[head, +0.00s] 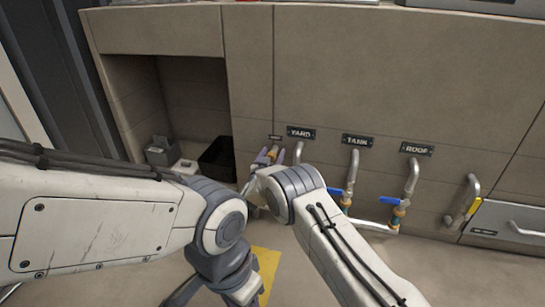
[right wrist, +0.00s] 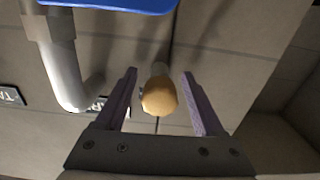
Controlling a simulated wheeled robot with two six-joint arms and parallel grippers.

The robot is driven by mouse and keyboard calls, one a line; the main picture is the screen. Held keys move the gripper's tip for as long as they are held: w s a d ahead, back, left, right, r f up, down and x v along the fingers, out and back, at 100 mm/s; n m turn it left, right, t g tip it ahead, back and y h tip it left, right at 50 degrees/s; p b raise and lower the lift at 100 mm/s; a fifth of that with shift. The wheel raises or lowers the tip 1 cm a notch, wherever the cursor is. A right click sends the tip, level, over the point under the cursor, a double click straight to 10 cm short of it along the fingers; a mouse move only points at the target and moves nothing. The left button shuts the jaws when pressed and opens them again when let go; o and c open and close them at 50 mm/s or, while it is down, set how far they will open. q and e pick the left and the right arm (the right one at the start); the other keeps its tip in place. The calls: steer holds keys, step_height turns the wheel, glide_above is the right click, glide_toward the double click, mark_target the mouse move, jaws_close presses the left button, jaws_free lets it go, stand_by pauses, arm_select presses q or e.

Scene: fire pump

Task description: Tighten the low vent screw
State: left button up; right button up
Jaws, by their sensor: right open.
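The low vent screw appears as a rounded brass-coloured knob (right wrist: 159,97) on a short stem at the wall in the right wrist view. It is small and partly hidden by my gripper in the head view. My right gripper (head: 269,157) is open, its purple fingers pointing at the wall. In the right wrist view, the gripper's two fingers (right wrist: 158,102) stand on either side of the knob with a visible gap on each side. A small dark label (head: 274,137) sits just above the knob. My left arm crosses the left side, but I cannot see its gripper fingers.
Bent pipes under the YARD (head: 300,132), TANK (head: 357,141) and ROOF (head: 416,149) plates stand right of the knob, with blue handles (head: 389,200). A yellow-handled pipe (head: 473,203) is farther right. An open recess at left holds a black bin (head: 216,160) and a grey box (head: 159,151).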

jaws_close()
